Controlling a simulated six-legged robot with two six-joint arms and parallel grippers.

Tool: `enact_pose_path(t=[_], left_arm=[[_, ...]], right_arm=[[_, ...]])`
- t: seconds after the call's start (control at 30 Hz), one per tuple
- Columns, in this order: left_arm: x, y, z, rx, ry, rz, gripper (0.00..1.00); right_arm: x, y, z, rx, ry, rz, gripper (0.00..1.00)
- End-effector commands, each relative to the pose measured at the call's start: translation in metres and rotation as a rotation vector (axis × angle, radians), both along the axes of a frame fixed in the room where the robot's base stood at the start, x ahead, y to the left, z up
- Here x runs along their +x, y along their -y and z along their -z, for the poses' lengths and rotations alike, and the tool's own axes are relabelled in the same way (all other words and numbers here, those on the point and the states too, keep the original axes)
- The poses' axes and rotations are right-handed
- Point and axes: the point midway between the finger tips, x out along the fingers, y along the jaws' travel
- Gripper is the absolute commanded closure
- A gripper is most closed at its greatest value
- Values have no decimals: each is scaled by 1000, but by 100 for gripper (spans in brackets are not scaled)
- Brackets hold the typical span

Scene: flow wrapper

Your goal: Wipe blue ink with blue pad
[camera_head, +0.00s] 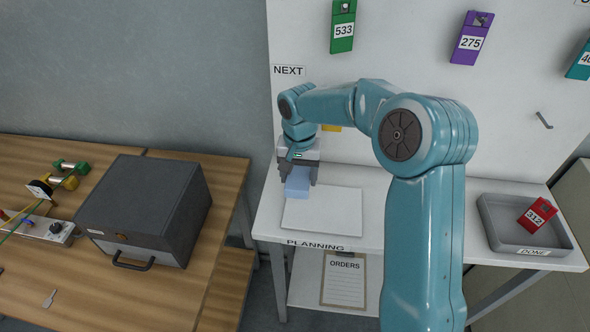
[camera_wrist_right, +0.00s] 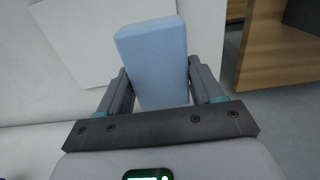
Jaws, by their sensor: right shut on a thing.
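The blue pad (camera_head: 297,183) is a light blue block. My right gripper (camera_head: 298,182) is shut on it and holds it at the left end of the white board (camera_head: 330,212) on the planning table. In the right wrist view the pad (camera_wrist_right: 155,62) sits between the two fingers of the right gripper (camera_wrist_right: 160,88). I cannot tell whether the pad touches the board. No blue ink shows on the visible part of the board; the area under the pad is hidden. My left gripper is in neither view.
A grey tray (camera_head: 487,222) marked DONE holds a red tag (camera_head: 536,214) at right. Green (camera_head: 343,28) and purple (camera_head: 470,40) tags hang on the wall panel. A clipboard (camera_head: 343,281) sits below. A wooden bench (camera_head: 130,300) with a dark box (camera_head: 150,200) stands left, across a gap.

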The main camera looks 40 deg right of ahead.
Motion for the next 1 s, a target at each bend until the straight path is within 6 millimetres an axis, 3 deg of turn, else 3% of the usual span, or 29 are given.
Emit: enact_pose_path(t=[0.23, 0.8, 0.9, 1.0], left_arm=[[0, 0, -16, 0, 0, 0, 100], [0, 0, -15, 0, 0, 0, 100], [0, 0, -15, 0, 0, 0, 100], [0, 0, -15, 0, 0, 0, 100]], right_arm=[[-1, 0, -22, 0, 0, -4, 63], [-1, 1, -22, 0, 0, -5, 63], [0, -9, -20, 1, -1, -45, 63], [2, -35, -15, 3, -1, -167, 63]])
